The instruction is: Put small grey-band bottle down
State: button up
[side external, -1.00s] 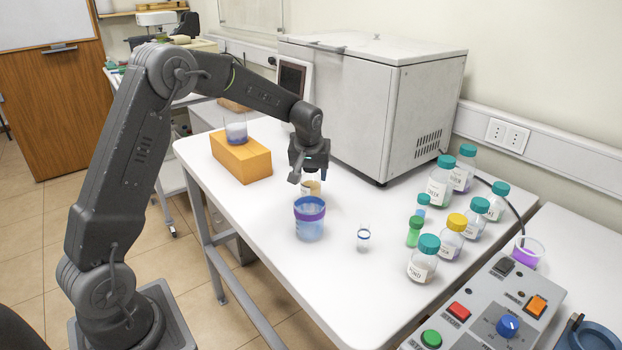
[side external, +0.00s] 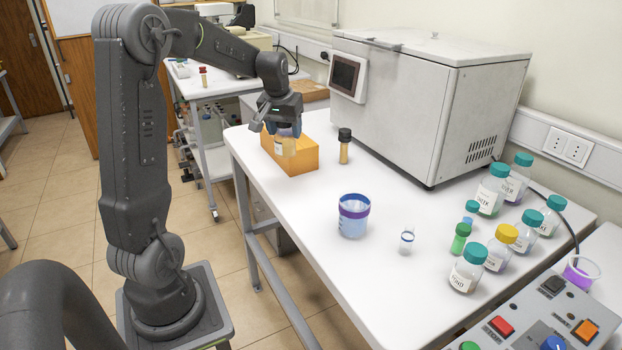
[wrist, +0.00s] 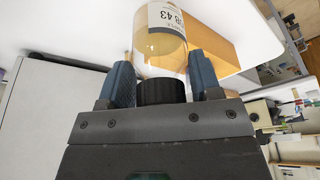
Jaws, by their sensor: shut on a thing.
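My gripper (side external: 279,121) is shut on the black cap of a small clear bottle with yellowish contents (side external: 286,147). In the wrist view, the bottle (wrist: 158,66) hangs between the two blue fingers, with the gripper (wrist: 162,80) around its black cap. A white label with a dark grey band and "43" shows on it. In the side view, the bottle is upright and overlaps the orange block (side external: 302,160). I cannot tell whether it touches the block or table.
A black-capped vial (side external: 344,146) stands right of the block. A blue cup with a purple band (side external: 353,218) and a small clear vial (side external: 407,240) stand nearer the front. Several capped bottles crowd the right. A white oven-like box (side external: 430,110) stands behind.

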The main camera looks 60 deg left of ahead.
jog(key=s+a, duration=0.3)
jog(key=s, duration=0.3)
jog(key=shift+w+d+f, duration=0.95)
jog(key=shift+w+f, duration=0.75)
jog(key=shift+f, duration=0.15)
jog(key=shift+w+d+f, duration=0.9)
jog(key=shift+w+f, duration=0.8)
jog(key=shift+f, duration=0.1)
jog(key=shift+w+d+f, duration=0.95)
jog(key=shift+w+f, duration=0.75)
jog(key=shift+f, duration=0.15)
jog(key=shift+f, duration=0.1)
jog(key=o, duration=1)
jog(key=shift+o, duration=0.2)
